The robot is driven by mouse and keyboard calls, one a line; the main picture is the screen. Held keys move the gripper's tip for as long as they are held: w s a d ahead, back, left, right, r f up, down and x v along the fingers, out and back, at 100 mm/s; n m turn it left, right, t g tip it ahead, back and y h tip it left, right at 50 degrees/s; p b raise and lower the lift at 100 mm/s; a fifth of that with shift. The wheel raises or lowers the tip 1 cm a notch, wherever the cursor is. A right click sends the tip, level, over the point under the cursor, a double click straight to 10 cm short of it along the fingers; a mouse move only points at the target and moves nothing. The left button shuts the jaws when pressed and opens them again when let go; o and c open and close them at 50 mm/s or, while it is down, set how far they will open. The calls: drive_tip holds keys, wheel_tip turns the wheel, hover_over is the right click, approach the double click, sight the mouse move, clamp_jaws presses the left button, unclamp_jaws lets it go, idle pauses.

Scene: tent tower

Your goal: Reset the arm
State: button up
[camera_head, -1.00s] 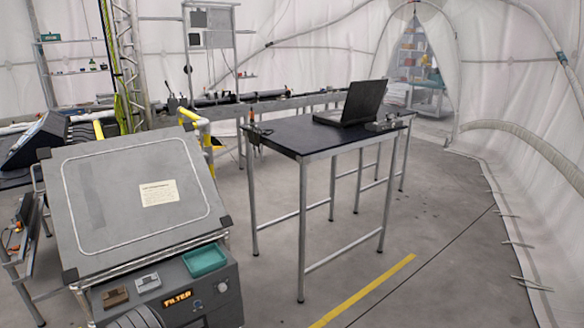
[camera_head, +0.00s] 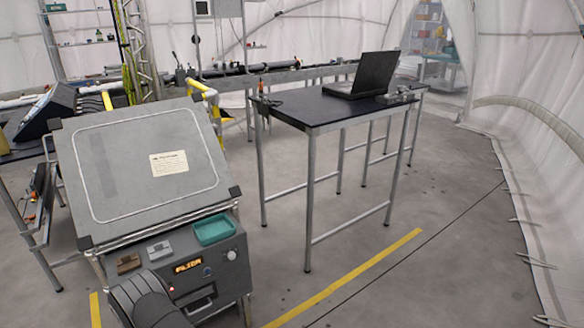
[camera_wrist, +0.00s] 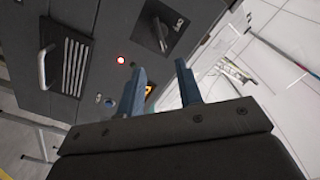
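My gripper (camera_wrist: 160,88) shows in the wrist view with two blue fingers standing apart and nothing between them. It faces the dark front of the cabinet, which carries a vent, a handle, a rotary knob (camera_wrist: 159,32) and a small red light (camera_wrist: 121,60). In the head view, a dark rounded part of my arm (camera_head: 150,300) is at the bottom, in front of the grey cabinet (camera_head: 215,265). My fingers are hidden in the head view. I cannot tell how far they are from the cabinet.
The cabinet has a sloped grey lid (camera_head: 135,185) with a paper label, a teal tray (camera_head: 214,230) and a lit orange display (camera_head: 188,266). A dark table (camera_head: 310,112) with a laptop (camera_head: 362,76) stands to the right. The floor at the right is mostly clear.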

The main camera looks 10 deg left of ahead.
drive_tip(key=x, duration=1.2)
drive_tip(key=s+d+n, duration=0.1)
drive_tip(key=s+d, duration=1.2)
drive_tip(key=w+a+n, duration=0.7)
drive_tip(key=w+a, duration=0.5)
drive_tip(key=shift+a, duration=0.4)
drive_tip(key=shift+w, duration=0.1)
